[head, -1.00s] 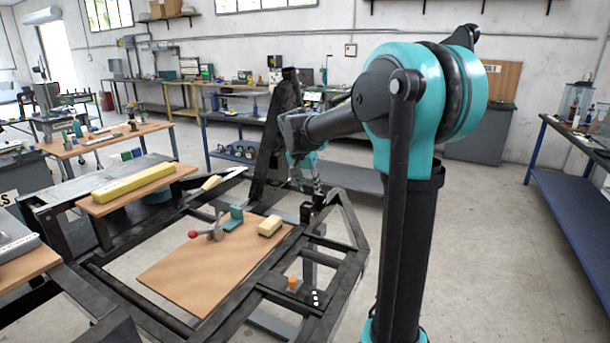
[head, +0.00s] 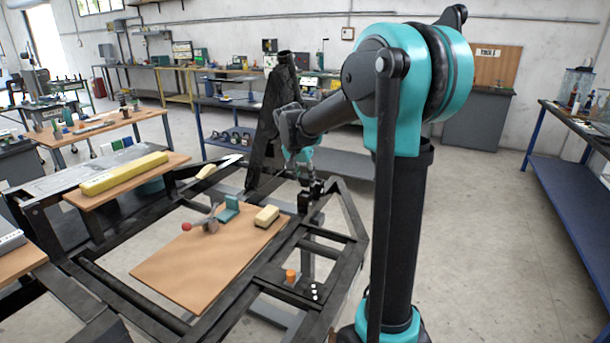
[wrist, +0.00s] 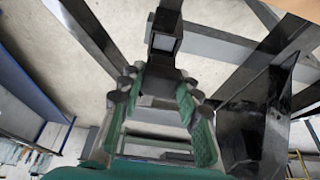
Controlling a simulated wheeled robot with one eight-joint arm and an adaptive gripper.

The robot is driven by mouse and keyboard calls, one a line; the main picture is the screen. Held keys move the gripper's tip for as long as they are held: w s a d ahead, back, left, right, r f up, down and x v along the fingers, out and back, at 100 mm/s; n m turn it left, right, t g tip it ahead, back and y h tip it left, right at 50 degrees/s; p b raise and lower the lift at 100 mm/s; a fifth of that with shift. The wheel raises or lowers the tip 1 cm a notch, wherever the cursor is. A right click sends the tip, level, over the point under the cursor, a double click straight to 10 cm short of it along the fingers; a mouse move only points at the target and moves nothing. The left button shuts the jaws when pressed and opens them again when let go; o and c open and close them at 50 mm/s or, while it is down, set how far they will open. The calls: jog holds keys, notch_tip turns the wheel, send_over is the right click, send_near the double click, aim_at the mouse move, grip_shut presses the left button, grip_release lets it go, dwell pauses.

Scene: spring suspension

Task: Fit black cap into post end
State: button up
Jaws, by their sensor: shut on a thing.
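In the wrist view, my gripper (wrist: 157,95) has two fingers with green ribbed pads. It is shut on a dark piece, which looks like the black cap (wrist: 160,84), held between the fingertips. Just beyond it is a black square post (wrist: 165,40) with a pale grey square face. I cannot tell whether cap and post touch. In the head view, my gripper (head: 310,182) is low at the far corner of the black frame, by a short dark upright post (head: 303,203). The cap is too small to make out clearly there.
The black frame (head: 335,262) carries a wooden board (head: 185,265) with a red-knobbed clamp (head: 205,224) and a cream block (head: 267,215). A tall black upright (head: 272,125) stands behind my gripper. An orange piece (head: 290,276) lies on the near frame. Floor at right is clear.

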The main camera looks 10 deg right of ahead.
aim_at(304, 183)
jog(key=shift+f, duration=1.5)
jog(key=shift+s+f, duration=0.1)
jog(key=shift+f, duration=0.15)
grip_shut()
jog(key=o, duration=0.9)
grip_release()
jog(key=shift+f, duration=0.15)
jog(key=o, duration=0.3)
jog(key=shift+o, duration=0.2)
